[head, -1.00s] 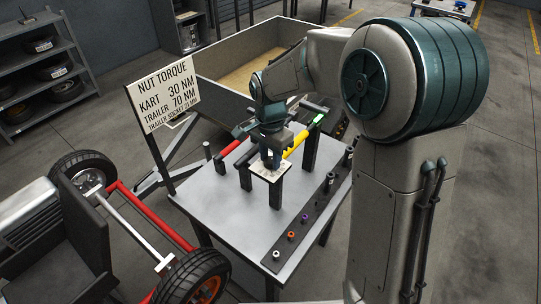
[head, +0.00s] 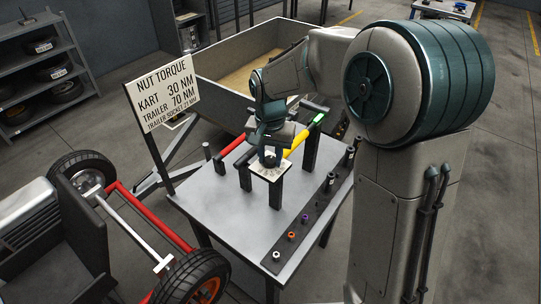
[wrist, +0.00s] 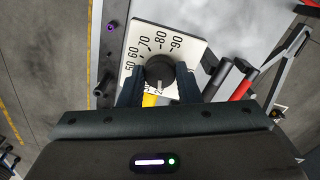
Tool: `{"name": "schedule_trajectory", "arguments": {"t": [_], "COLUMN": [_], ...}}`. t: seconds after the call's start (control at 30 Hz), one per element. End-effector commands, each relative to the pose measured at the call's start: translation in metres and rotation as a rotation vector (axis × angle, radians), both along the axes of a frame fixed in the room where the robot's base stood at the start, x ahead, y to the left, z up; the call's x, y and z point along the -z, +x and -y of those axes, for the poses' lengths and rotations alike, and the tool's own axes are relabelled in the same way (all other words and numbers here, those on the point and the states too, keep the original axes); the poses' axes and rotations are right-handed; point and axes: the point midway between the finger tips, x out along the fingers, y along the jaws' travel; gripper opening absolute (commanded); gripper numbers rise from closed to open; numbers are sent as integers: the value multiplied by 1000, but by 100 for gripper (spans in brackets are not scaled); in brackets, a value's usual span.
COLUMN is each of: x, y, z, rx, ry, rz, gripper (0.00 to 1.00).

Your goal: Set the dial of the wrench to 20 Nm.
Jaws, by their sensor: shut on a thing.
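The wrench with the yellow handle (head: 297,142) lies on the stand above the table. Its white dial plate (head: 258,172) faces up and also shows in the wrist view (wrist: 185,42), with 50, 60, 70, 80 and 90 readable. The black dial knob (wrist: 159,68) sits on the plate. My gripper (wrist: 159,82) is shut on the knob, one finger on each side. A pale pointer mark on the knob points down in the wrist view, toward a partly hidden number that starts with 2. The fingers hide the other low numbers, so the exact setting cannot be read.
A red-handled tool (head: 231,145) lies beside the wrench. A dark strip with several sockets (head: 303,219) runs along the table's (head: 215,205) right edge. A sign (head: 163,92) reads kart 30 NM, trailer 70 NM. The kart (head: 70,225) stands at left.

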Motion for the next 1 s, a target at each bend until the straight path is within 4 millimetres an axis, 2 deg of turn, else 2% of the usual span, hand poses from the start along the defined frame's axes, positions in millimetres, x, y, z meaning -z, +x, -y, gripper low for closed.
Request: {"name": "schedule_trajectory", "arguments": {"t": [0.53, 0.57, 0.6, 0.63, 1.0], "x": [-1, -1, -1, -1, -6], "y": [1, 1, 1, 0, 1], "z": [0, 0, 0, 0, 0], "rx": [-35, -35, -35, -35, -33], "ry": [0, 0, 0, 0, 0], "rz": [3, 3, 2, 2, 3], "gripper": [7, 36, 47, 52, 52]}}
